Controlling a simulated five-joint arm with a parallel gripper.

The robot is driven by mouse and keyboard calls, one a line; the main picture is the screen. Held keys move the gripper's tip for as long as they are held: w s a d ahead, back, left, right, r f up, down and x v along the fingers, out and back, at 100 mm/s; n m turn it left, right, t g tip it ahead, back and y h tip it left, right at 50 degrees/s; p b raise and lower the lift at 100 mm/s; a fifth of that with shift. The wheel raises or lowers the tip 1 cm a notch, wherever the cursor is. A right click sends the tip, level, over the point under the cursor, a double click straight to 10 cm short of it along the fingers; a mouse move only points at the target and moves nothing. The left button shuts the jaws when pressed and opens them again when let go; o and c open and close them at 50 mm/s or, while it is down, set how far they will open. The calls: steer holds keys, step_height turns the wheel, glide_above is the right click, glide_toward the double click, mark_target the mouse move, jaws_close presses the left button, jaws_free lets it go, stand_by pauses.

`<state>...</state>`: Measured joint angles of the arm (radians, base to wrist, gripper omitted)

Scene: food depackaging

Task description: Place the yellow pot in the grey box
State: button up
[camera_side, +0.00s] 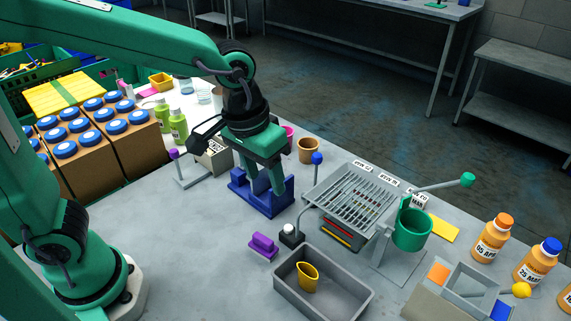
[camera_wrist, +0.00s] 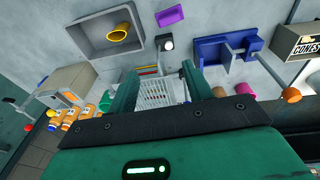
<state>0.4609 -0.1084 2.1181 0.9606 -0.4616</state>
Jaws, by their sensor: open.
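The yellow pot (camera_side: 308,277) is inside the grey box (camera_side: 343,307) at the front of the table, tilted and towards the box's left and back part. In the wrist view the yellow pot (camera_wrist: 119,32) also shows within the grey box (camera_wrist: 78,38), at upper left. My gripper (camera_side: 264,190) is open and empty, pointing down above the blue fixture, well away from the box to its upper left. Its two fingers also frame the wrist view (camera_wrist: 158,90), with nothing between them.
A blue fixture (camera_side: 250,199) stands below my gripper. A purple block (camera_side: 263,245) lies left of the box. A slotted grey rack (camera_side: 350,200) and a green cup (camera_side: 412,230) stand behind and right of it. Orange bottles (camera_side: 491,238) are at far right.

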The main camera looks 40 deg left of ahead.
steer(key=s+a+r+t, duration=0.1)
steer(key=s+a+t, duration=0.1)
steer(key=s+a, duration=0.2)
steer(key=s+a+r+t, duration=0.1)
steer(key=s+a, duration=0.3)
steer(key=a, duration=0.7)
steer(key=shift+s+a+r+t+y, duration=0.2)
steer(key=shift+s+r+t+y, duration=0.15)
steer(key=shift+r, duration=0.35)
